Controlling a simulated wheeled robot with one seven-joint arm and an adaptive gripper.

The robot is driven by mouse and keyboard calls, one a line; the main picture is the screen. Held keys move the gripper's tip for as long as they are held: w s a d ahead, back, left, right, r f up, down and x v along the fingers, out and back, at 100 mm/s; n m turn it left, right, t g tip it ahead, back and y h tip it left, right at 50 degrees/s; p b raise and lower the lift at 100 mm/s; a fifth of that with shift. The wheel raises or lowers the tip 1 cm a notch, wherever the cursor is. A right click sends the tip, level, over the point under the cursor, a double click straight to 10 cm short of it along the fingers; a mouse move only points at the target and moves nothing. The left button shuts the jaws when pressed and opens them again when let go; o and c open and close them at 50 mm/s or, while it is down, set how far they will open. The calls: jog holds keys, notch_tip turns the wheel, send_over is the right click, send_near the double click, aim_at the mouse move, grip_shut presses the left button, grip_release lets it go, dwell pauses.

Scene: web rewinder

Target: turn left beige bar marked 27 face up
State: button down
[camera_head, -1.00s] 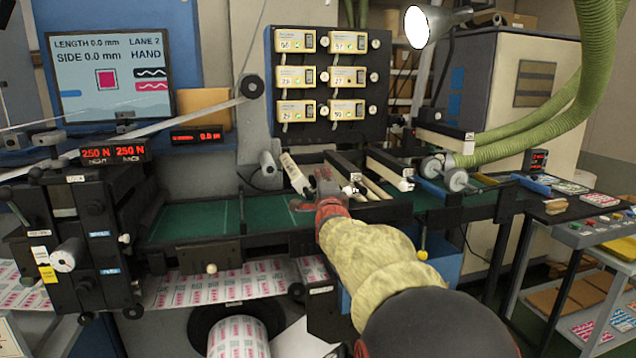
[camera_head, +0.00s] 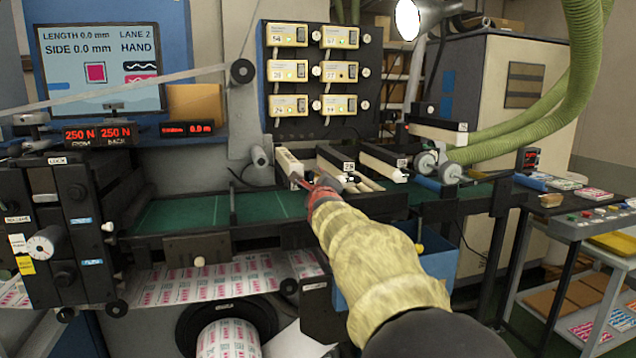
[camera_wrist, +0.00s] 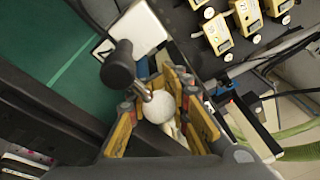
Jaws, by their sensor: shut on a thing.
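The left beige bar (camera_head: 287,162) sits at the left of a row of beige bars above the green bed, partly hidden by my gripper (camera_head: 326,185). In the wrist view, the beige bar (camera_wrist: 143,30) has a dark-marked white label on its near end, too cut off to read surely. A dark handle (camera_wrist: 118,72) with a metal stem stands at that end. My gripper (camera_wrist: 163,112) has its yellow-padded fingers closed around a white ball knob (camera_wrist: 160,105) beside the stem. The bar's lower side is hidden.
Two more beige bars stand to the right, the middle one (camera_head: 340,160) and the right one (camera_head: 385,163), close to my gripper. Yellow boxes (camera_head: 288,70) hang on a dark panel behind. The green bed (camera_head: 180,214) is clear to the left.

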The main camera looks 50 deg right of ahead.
jog(key=shift+f, duration=0.35)
jog(key=c, duration=2.1)
grip_release()
jog(key=o, duration=0.5)
jog(key=shift+r, duration=0.2)
jog(key=shift+c, duration=0.2)
jog(key=shift+a, duration=0.1)
jog(key=v, duration=1.2)
